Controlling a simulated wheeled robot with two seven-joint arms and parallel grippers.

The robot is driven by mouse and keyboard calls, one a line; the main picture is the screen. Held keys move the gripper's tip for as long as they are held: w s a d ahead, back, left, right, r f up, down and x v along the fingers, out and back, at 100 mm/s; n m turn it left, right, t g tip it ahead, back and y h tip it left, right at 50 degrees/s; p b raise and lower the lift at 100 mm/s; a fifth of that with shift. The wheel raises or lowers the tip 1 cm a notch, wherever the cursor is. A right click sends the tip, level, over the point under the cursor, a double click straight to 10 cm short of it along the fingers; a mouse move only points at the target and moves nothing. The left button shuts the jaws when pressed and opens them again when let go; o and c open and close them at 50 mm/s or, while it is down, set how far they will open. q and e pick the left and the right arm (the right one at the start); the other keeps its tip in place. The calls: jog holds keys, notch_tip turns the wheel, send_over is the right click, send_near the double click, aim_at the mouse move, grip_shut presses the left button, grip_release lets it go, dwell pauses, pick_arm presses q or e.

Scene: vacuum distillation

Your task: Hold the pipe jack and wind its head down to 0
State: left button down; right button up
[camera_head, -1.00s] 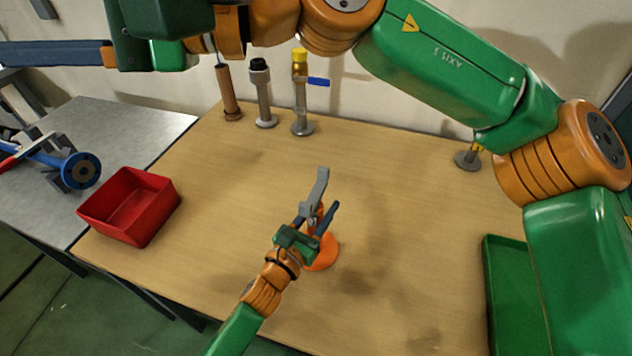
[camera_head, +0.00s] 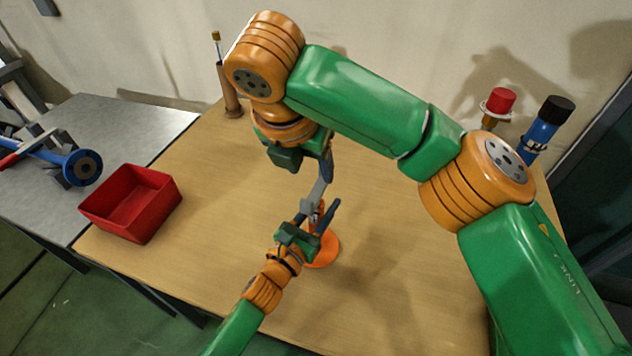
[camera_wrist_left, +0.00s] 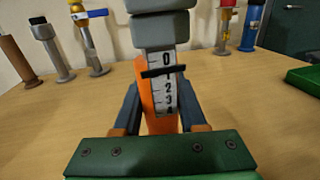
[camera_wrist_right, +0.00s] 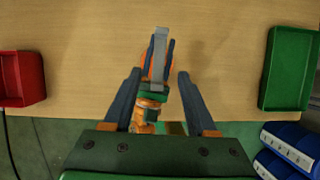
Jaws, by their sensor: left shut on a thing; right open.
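The pipe jack has an orange base (camera_head: 327,252) on the wooden table and a long grey head (camera_head: 317,192) above it. My left gripper (camera_head: 319,216) is shut on the jack's body, low down. In the left wrist view a white scale (camera_wrist_left: 160,96) shows on the body under the grey head (camera_wrist_left: 160,30). A black pointer bar (camera_wrist_left: 158,72) crosses it between 0 and 2, so the 1 is covered. My right gripper (camera_head: 326,168) is open above the head. In the right wrist view the head (camera_wrist_right: 158,62) lies in line with the gap between the fingers; contact cannot be told.
A red bin (camera_head: 131,204) stands at the table's left edge. A brown pipe (camera_head: 231,98) stands at the back. A blue black-capped post (camera_head: 543,128) and a red-topped post (camera_head: 497,105) stand back right. A green tray (camera_wrist_right: 291,70) is at the right. The table around the jack is clear.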

aim_at(318, 189)
jog(key=x, duration=0.7)
jog(key=shift+w+f, duration=0.2)
jog(key=shift+f, duration=0.15)
jog(key=shift+c, duration=0.2)
grip_shut()
